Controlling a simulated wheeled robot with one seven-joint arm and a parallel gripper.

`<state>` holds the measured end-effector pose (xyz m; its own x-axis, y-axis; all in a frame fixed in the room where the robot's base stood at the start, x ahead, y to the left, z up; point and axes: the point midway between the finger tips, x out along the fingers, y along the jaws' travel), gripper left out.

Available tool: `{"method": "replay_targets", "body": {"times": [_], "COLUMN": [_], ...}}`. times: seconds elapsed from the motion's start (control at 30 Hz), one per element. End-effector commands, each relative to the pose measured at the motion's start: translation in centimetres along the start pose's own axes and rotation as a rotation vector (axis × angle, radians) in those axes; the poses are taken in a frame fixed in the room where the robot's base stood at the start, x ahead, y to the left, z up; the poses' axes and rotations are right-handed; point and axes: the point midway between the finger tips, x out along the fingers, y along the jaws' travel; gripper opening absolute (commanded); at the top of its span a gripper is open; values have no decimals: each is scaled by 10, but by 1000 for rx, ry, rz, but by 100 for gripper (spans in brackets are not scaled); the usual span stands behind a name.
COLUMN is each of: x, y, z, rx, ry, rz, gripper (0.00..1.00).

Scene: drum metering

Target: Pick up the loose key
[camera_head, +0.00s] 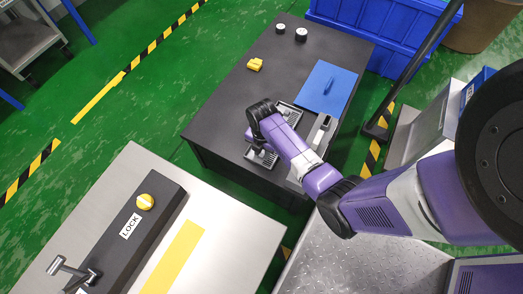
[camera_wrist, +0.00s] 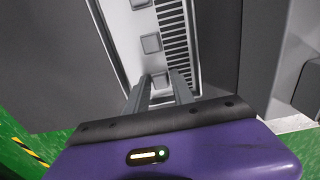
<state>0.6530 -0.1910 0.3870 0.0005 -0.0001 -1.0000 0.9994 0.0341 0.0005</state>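I cannot make out a thing that is clearly the loose key. A small blue piece (camera_head: 328,86) lies on a blue mat (camera_head: 345,80) on the dark table, and it is too small to identify. My gripper (camera_head: 262,155) points down over a grey slotted tray at the table's near side. In the wrist view my gripper (camera_wrist: 158,88) has its two fingers apart, over a pale panel (camera_wrist: 125,38) with small square pads and a slotted grille (camera_wrist: 172,30). A grey square pad (camera_wrist: 159,79) shows between the fingertips; I see nothing clasped.
The dark table (camera_head: 225,105) also bears a yellow block (camera_head: 255,64) and two small white-topped round items (camera_head: 301,34). A steel bench with a LOCK panel (camera_head: 128,225) and yellow knob (camera_head: 145,201) stands front left. Blue crates (camera_head: 385,35) stand behind.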

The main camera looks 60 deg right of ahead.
Motion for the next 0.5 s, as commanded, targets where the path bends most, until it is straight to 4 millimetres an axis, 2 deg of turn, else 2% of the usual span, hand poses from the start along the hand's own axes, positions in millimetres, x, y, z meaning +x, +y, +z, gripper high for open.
{"method": "replay_targets", "body": {"times": [0.03, 0.13, 0.5], "x": [0, 0, -2], "y": [0, 0, 0], "z": [0, 0, 0], "rx": [0, 0, 0], "ry": [0, 0, 0], "rz": [0, 0, 0], "gripper": [18, 0, 0]}}
